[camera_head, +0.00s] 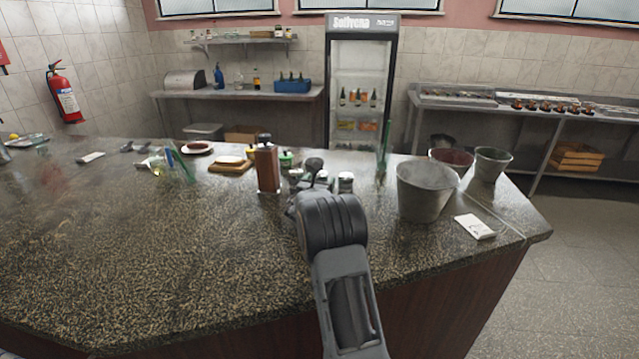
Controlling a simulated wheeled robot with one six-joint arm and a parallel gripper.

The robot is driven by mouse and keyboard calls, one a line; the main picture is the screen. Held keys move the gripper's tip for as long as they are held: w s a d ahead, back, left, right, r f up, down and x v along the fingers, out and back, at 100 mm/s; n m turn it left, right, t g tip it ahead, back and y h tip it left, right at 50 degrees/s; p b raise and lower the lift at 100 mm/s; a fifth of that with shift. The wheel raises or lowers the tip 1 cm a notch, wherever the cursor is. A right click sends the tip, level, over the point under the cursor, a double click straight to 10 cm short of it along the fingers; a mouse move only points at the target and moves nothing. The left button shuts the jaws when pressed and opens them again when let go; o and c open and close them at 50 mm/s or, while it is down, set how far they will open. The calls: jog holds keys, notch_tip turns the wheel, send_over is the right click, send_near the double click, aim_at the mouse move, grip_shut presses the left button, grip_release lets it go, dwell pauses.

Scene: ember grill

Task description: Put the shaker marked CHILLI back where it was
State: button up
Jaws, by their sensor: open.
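A small group of shakers with metal tops stands on the dark speckled counter (150,235), just beyond the end of my arm. One shaker (345,182) shows to the right of my gripper, and another (295,177) shows to its left. Their labels are too small to read, so I cannot tell which is marked CHILLI. My gripper (316,184) is open at the shakers. My own wrist hides most of its fingers and part of the group, and I cannot tell whether it touches any shaker.
A tall brown pepper mill (267,168) stands close on the left. A large metal bucket (424,190) stands on the right, with smaller buckets (491,164) behind and a white card (475,226) near the right edge. A wooden board (232,167) lies farther left. The front left counter is clear.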

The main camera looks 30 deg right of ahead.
jog(key=shift+r, duration=0.15)
jog(key=b+v, duration=0.1)
jog(key=v, duration=1.1)
dwell(0.3)
